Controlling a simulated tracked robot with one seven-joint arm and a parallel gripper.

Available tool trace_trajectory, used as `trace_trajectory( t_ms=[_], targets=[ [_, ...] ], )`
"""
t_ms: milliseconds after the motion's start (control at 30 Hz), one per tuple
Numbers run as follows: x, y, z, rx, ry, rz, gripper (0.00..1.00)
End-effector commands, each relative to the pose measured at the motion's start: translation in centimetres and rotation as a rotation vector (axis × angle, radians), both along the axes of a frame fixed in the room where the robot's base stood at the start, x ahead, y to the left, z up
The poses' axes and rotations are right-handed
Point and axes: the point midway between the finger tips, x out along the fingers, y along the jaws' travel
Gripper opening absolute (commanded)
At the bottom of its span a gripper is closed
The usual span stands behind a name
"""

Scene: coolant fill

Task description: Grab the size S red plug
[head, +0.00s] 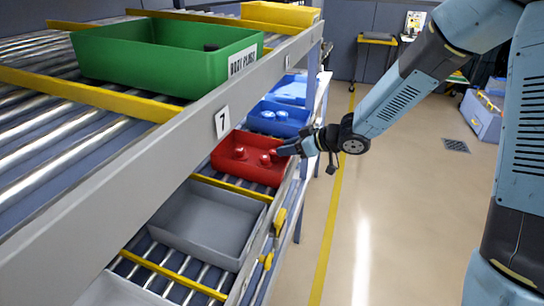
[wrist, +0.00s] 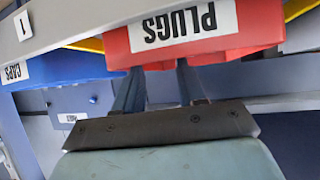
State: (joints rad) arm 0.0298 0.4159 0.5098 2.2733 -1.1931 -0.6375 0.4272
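The red bin (head: 228,172) holds several red plugs; one red plug (head: 240,153) stands on the left and others (head: 266,159) sit near the right wall. My gripper (head: 287,149) is at the bin's right side, beside the right-hand plugs. In the wrist view the red bin (wrist: 235,45) has an upside-down PLUGS label. My gripper's fingers (wrist: 160,80) stand apart there, but their tips are hidden behind the bin's front wall. I cannot see whether a plug is between them. Plug sizes are not readable.
A blue bin (head: 277,121) with blue parts lies beyond the red bin; its CAPS label shows in the wrist view. An empty grey bin (head: 210,222) is nearer. A green bin (head: 140,62) sits on the upper roller shelf, whose rail (head: 180,140) overhangs. The aisle floor (head: 390,220) is clear.

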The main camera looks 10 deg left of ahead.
Motion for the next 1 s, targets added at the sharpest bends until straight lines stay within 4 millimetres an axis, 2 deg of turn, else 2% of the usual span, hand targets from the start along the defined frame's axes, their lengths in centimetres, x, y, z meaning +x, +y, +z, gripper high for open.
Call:
trace_trajectory(
  t_ms=[300,667,1000],
  targets=[
    [0.8,3.1,-2.4,-0.001,0.003,0.001,0.40],
    [1.0,3.6,-2.9,-0.003,0.006,-0.002,0.40],
    [1.0,3.6,-3.0,-0.004,0.006,-0.002,0.08]
  ],
)
